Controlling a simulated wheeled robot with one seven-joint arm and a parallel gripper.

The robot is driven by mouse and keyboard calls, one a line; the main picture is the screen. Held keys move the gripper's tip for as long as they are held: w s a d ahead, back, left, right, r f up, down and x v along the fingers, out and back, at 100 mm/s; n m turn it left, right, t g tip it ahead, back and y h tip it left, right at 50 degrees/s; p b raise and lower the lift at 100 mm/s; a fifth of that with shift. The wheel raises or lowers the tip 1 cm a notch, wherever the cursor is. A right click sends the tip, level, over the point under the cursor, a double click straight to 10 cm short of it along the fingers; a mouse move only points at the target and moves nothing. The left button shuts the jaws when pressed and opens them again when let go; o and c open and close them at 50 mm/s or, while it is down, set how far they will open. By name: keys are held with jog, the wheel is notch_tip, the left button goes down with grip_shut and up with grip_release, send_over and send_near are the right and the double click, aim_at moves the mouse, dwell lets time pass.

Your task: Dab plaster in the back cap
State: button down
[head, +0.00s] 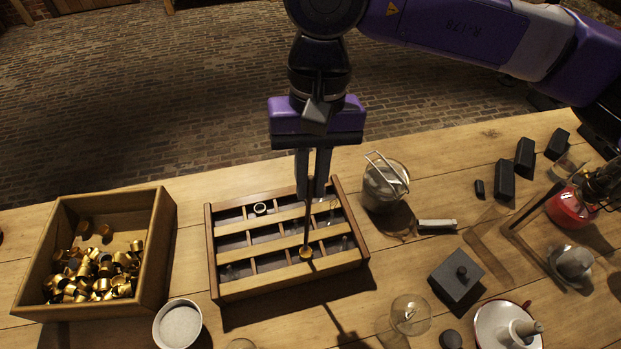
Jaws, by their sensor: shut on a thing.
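My gripper (312,192) is above the wooden rack and shut on a thin dark rod (307,225) that points down. The rod's lower end meets a small round brass-coloured piece (306,253) over the front part of the rack. I cannot tell whether this piece is the rod's tip or a separate cap. The slatted rack (290,287) has several compartments. A cap (260,208) with a pale middle and dark rim sits at the back left of the rack. A round bowl (180,326) of pale, plaster-like material stands at the front left.
A wooden box (155,250) of brass caps stands left. A glass jar with a wire handle (385,185) is right of the rack. Further right are a dark block with a knob (456,274), a rimmed dish (487,335), a red vessel (568,207) and black blocks (504,180).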

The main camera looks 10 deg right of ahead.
jog(key=shift+f+b, duration=1.5)
jog(key=shift+b, duration=0.15)
dwell(1.6)
dwell(0.8)
jog(key=shift+r+p, duration=1.55)
jog(key=shift+r, duration=2.25)
